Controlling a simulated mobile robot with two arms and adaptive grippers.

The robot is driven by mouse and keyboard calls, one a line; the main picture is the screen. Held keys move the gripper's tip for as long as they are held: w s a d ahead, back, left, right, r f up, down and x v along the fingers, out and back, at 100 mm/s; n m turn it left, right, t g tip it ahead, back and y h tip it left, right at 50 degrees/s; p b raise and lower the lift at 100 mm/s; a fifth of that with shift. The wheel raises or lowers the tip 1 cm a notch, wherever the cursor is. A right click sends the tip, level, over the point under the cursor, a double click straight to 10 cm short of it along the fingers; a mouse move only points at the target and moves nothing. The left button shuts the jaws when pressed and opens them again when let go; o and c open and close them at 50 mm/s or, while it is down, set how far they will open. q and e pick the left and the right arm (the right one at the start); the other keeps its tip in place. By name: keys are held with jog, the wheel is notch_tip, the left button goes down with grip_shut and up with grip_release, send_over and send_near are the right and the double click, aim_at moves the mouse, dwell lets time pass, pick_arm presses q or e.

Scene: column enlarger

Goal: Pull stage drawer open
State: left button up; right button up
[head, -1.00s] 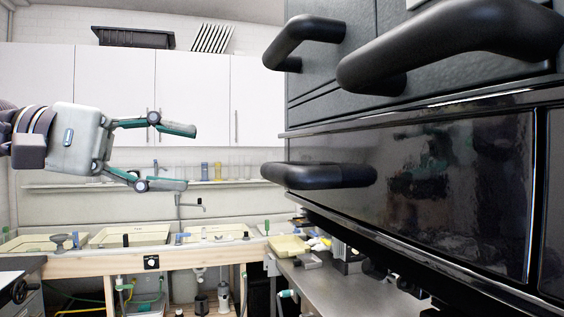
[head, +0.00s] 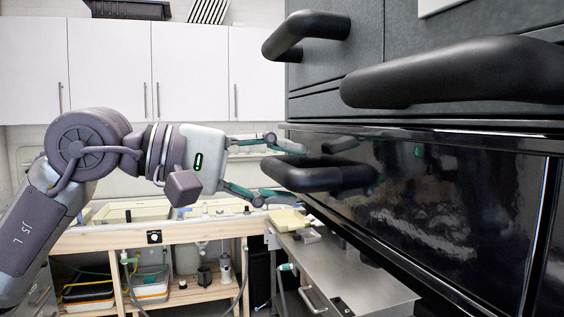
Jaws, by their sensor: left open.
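The stage drawer appears to be the glossy black front (head: 440,195) at the right, below the textured black panels. Its thick black bar handle (head: 325,177) sticks out to the left. My left gripper (head: 290,172) is open at the handle's left end, one finger above the bar and one below. Part of the fingertips is hidden near the handle, and I cannot tell whether they touch it. The drawer front looks flush with the cabinet. My right gripper is not in view.
Two more black handles, an upper one (head: 308,30) and a large near one (head: 455,75), stick out above the drawer. A steel table (head: 345,270) stands below it. A wooden bench (head: 160,237) with trays stands behind my left arm. White wall cabinets (head: 110,75) are at the back.

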pick_arm(q)
jog(key=shift+d, duration=0.1)
grip_shut()
dwell(0.3)
